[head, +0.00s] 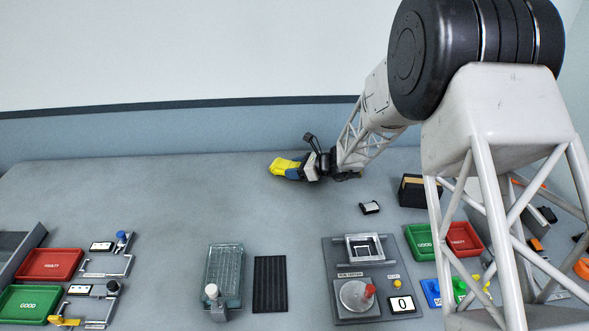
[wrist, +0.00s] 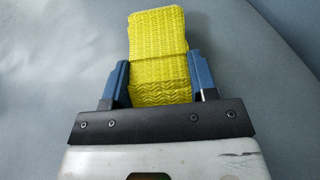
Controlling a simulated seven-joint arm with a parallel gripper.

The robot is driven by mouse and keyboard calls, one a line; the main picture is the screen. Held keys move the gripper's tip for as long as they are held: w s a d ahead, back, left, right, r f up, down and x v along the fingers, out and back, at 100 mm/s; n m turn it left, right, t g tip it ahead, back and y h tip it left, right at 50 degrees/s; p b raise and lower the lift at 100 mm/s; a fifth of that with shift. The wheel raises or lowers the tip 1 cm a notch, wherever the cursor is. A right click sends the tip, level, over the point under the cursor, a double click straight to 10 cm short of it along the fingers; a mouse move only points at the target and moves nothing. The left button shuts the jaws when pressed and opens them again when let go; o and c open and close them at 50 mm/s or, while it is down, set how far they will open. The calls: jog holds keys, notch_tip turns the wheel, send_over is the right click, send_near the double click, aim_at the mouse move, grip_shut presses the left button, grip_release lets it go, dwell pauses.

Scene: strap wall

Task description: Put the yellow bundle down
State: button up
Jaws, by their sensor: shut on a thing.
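The yellow bundle (wrist: 158,50) is a folded, woven strap. In the wrist view it sits between the two blue fingers of my gripper (wrist: 160,85), which are shut on its sides. Its far end sticks out beyond the fingertips. In the head view the yellow bundle (head: 284,166) is at the end of my gripper (head: 297,171), low over the back middle of the grey table (head: 180,200). I cannot tell whether the bundle touches the table.
The table around the bundle is bare. Nearer the front are a clear ribbed box (head: 224,268), a black mat (head: 270,284) and a grey test station (head: 335,250). Red (head: 50,264) and green (head: 30,304) trays stand at left. A small black-and-white item (head: 370,208) lies right of my gripper.

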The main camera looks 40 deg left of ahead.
jog(key=shift+f, duration=0.1)
jog(key=o, duration=0.9)
jog(key=v, duration=1.2)
jog(key=shift+s+r, duration=0.1)
jog(key=shift+r, duration=0.1)
jog(key=shift+r, duration=0.1)
dwell(0.4)
